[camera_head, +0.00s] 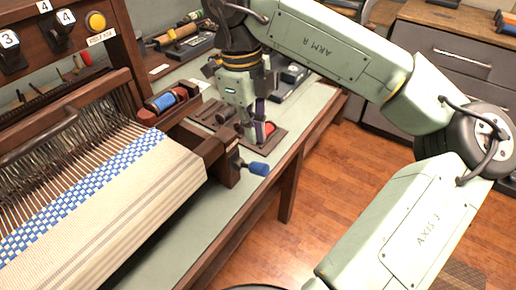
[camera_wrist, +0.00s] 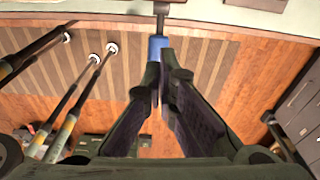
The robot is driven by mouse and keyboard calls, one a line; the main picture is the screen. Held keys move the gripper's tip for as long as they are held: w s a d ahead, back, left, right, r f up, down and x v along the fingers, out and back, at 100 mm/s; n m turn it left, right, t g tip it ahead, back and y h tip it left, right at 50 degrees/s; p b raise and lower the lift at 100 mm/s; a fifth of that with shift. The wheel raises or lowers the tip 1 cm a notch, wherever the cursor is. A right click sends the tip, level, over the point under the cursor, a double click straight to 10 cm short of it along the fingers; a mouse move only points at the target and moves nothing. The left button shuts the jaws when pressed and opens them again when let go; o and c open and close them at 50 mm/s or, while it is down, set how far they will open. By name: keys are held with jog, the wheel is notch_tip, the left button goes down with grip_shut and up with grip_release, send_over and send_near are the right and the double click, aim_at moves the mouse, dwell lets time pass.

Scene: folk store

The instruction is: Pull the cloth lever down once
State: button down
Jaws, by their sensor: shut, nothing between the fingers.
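The cloth lever (camera_head: 258,168) has a blue grip on a short metal arm and sticks out from a dark bracket at the loom's front right corner. The blue grip also shows in the wrist view (camera_wrist: 158,46), just beyond my fingertips. My gripper (camera_head: 258,136) points down over the bench, behind the lever in the head view. Its fingers are shut and empty. In the wrist view the fingertips (camera_wrist: 160,62) overlap the near end of the grip; I cannot tell whether they touch it.
The loom's blue-and-white cloth (camera_head: 120,180) fills the left. A shuttle with a blue spool (camera_head: 163,102) lies beside it. A red spool (camera_head: 268,129) is close to my fingers. Floor is open right of the bench.

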aim_at(256, 164)
jog(key=shift+s, duration=0.2)
jog(key=shift+s+d+f+b, duration=0.1)
jog(key=shift+d+f+b, duration=0.1)
jog(key=shift+f, duration=1.5)
jog(key=shift+d+f+b, duration=0.1)
jog(key=shift+f+b, duration=0.05)
jog(key=shift+f, duration=1.55)
